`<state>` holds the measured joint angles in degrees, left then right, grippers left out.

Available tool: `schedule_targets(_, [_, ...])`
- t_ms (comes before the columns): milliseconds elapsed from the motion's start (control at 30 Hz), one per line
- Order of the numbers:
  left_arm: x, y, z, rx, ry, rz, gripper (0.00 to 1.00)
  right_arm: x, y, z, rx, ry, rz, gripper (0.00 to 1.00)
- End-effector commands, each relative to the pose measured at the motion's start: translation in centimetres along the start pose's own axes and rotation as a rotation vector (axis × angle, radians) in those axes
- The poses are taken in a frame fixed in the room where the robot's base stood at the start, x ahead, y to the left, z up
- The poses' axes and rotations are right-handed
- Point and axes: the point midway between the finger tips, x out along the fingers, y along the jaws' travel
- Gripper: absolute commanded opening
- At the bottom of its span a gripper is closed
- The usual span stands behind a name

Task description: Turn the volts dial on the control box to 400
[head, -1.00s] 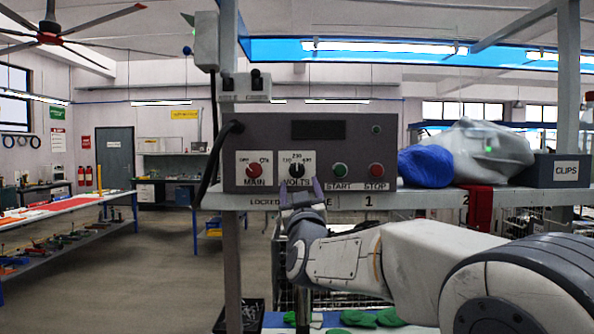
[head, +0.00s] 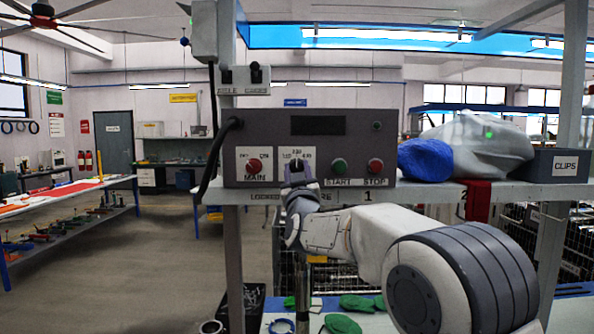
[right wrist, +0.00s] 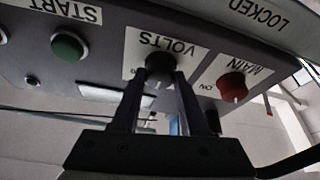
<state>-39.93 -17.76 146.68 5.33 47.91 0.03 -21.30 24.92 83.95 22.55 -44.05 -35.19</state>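The grey control box (head: 400,130) sits on the shelf. Its black VOLTS dial (right wrist: 160,66) is between the red MAIN knob (head: 253,166) and the green START button (head: 338,167). My right gripper (head: 298,172) is at the VOLTS panel and covers much of the dial in the head view. In the right wrist view, which is upside down, the open fingers of the right gripper (right wrist: 161,80) stand on either side of the dial. I cannot tell whether they touch it. The dial's pointer cannot be read now. My left gripper is not in view.
The red STOP button (head: 375,166) is right of START. A blue bag (head: 425,160), a grey bag (head: 480,150) and a CLIPS box (head: 558,166) stand right of the box on the shelf (head: 420,190). Green pieces (head: 357,303) lie below.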

Motion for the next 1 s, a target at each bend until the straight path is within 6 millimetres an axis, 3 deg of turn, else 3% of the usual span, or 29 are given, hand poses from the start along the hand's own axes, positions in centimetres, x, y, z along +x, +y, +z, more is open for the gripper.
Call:
schedule_targets(467, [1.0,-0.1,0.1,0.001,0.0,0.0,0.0,-0.1,-0.3,0.1,0.106,0.001,0.04,0.0])
schedule_targets(1000, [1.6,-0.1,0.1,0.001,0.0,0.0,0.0,0.0,-0.3,-0.2,0.512,0.001,0.208,0.0])
